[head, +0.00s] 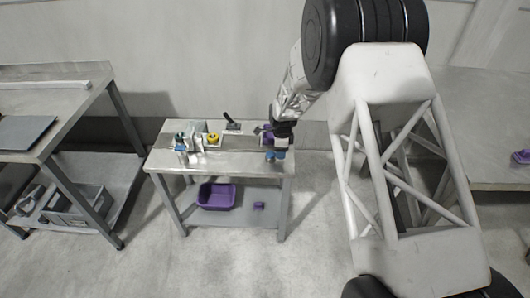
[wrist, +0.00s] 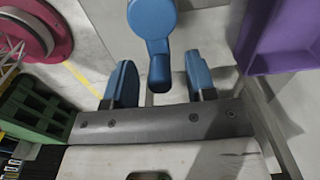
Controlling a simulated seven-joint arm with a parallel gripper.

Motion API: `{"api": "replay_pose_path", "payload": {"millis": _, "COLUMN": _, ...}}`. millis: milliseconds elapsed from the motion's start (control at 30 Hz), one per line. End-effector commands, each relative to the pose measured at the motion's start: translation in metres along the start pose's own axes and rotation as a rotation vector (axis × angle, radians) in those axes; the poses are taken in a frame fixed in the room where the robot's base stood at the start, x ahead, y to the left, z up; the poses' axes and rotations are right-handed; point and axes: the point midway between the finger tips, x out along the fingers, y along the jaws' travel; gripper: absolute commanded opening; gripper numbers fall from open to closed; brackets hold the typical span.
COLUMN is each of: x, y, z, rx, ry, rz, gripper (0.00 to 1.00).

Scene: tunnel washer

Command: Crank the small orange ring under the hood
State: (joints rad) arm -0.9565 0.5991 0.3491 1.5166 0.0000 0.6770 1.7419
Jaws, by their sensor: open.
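I cannot make out an orange ring or a hood in either view. A small yellow item (head: 213,139) stands among the bottles on the small table in the head view; its exact shape is too small to tell. My gripper (head: 275,155) is over the right end of that table. In the wrist view my gripper (wrist: 160,82) shows two blue fingers spread apart. A blue part with a round head and a short stem (wrist: 153,22) shows between and beyond the fingers; I cannot tell whether it is held or touched.
The small table (head: 215,162) bears bottles (head: 181,142) and a black-handled tool (head: 229,118). A purple tub (head: 216,195) sits on its lower shelf. A larger bench (head: 62,118) stands left. The wrist view shows a green crate (wrist: 35,108) and a purple thing (wrist: 275,40).

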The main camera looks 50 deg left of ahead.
Motion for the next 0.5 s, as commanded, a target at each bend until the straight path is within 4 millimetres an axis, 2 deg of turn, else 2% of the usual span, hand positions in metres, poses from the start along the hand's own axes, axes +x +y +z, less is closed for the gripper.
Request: {"api": "replay_pose_path", "payload": {"millis": 500, "x": -0.025, "y": 0.000, "z": 0.000, "rx": 0.000, "ry": 0.000, "rz": -0.001, "gripper": 0.51}}
